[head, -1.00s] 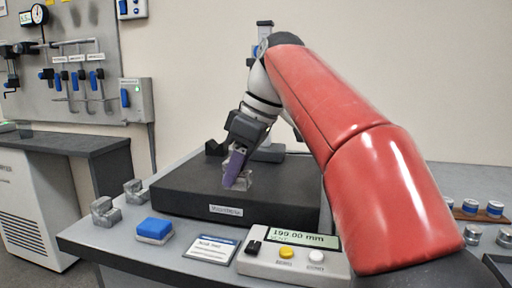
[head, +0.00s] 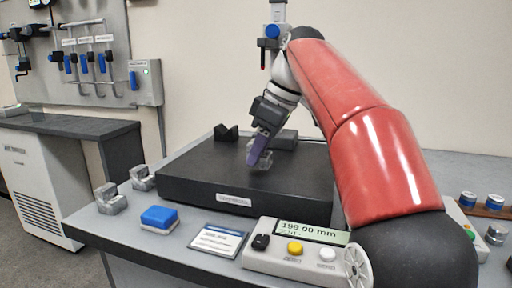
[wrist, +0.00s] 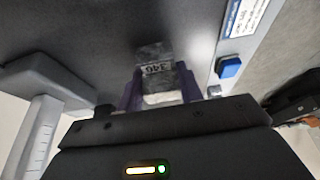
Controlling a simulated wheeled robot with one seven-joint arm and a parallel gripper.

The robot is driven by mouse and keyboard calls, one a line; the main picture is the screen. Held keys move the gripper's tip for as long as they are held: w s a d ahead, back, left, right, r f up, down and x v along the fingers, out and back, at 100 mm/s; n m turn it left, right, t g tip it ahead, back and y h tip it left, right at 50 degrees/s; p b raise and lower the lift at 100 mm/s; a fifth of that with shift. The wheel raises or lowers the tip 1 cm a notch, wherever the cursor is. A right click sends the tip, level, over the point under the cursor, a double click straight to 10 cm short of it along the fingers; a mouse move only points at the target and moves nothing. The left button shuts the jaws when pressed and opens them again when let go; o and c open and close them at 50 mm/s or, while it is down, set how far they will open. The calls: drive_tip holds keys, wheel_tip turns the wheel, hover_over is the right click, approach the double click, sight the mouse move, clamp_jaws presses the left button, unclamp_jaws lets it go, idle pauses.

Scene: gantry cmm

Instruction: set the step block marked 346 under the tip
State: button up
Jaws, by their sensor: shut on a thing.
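My gripper (head: 259,152) has purple fingers and is over the black granite plate (head: 190,185) in the head view. It is shut on a grey metal step block (wrist: 155,58), seen between the fingers in the wrist view. The block's mark is small and tilted there; it looks like 346, but the last digit is unclear. In the head view the block (head: 265,162) is partly behind the fingers, low at the plate; I cannot tell whether it touches. The gauge column (head: 278,14) rises behind my arm. The tip is hidden.
Two other grey step blocks (head: 110,199) (head: 143,179) stand on the bench at front left. A blue pad (head: 159,218), a card (head: 216,240) and a readout box (head: 296,250) showing 199.00 mm lie before the plate. A black V-block (head: 226,132) sits at the plate's back left.

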drive_tip(key=shift+w+d+p, duration=0.25)
drive_tip(key=shift+w+p, duration=0.1)
drive_tip(key=shift+w, duration=0.15)
drive_tip(key=shift+w+d+p, duration=0.2)
drive_tip(key=shift+w+p, duration=0.15)
drive_tip(key=shift+w, duration=0.15)
drive_tip(key=shift+w+d+f, duration=0.1)
drive_tip(key=shift+w+d, duration=0.05)
drive_tip(key=shift+w, duration=0.3)
drive_tip(key=shift+w+d+f, duration=0.1)
drive_tip(key=shift+w+d, duration=0.05)
drive_tip(key=shift+w, duration=0.25)
drive_tip(key=shift+d, duration=0.15)
drive_tip(key=shift+f+b, duration=0.4)
drive_tip(key=o, duration=1.2)
drive_tip(key=shift+c, duration=0.2)
